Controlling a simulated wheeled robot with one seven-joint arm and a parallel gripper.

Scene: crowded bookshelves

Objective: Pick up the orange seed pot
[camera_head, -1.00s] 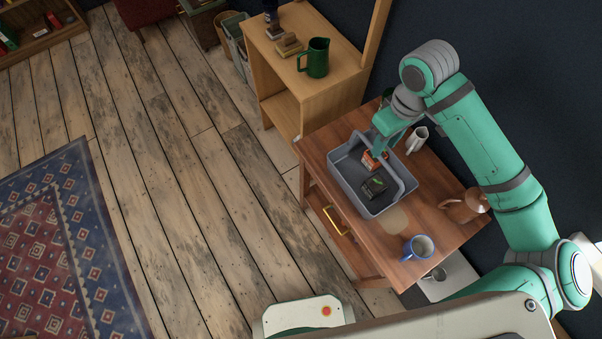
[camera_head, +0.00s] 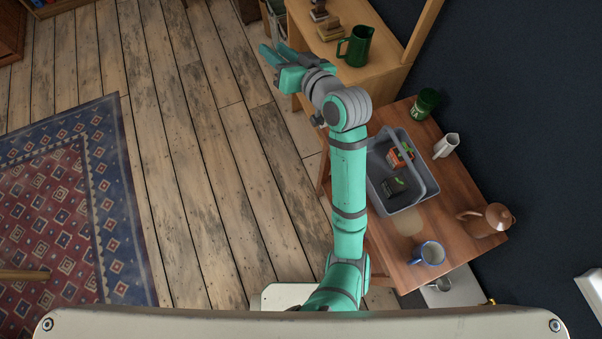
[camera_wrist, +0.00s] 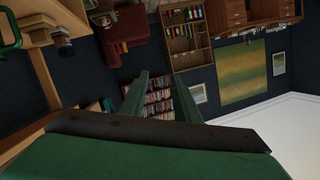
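The orange seed pot (camera_head: 395,160) looks like a small orange item with green on top. It sits in the far part of a grey handled caddy (camera_head: 412,206) on the wooden side table, partly beside the caddy's handle. A dark seed pot (camera_head: 393,188) with a green mark lies in the nearer part. My gripper (camera_head: 270,54) is well left of the caddy, over the floor by the wooden shelf unit. Its two green fingers stand apart in the wrist view (camera_wrist: 158,92), with nothing between them.
On the table (camera_head: 397,256) stand a green can (camera_head: 425,103), a white jug (camera_head: 446,146), a copper pot (camera_head: 488,220) and a blue-rimmed mug (camera_head: 429,253). A green pitcher (camera_head: 355,46) stands on the shelf unit.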

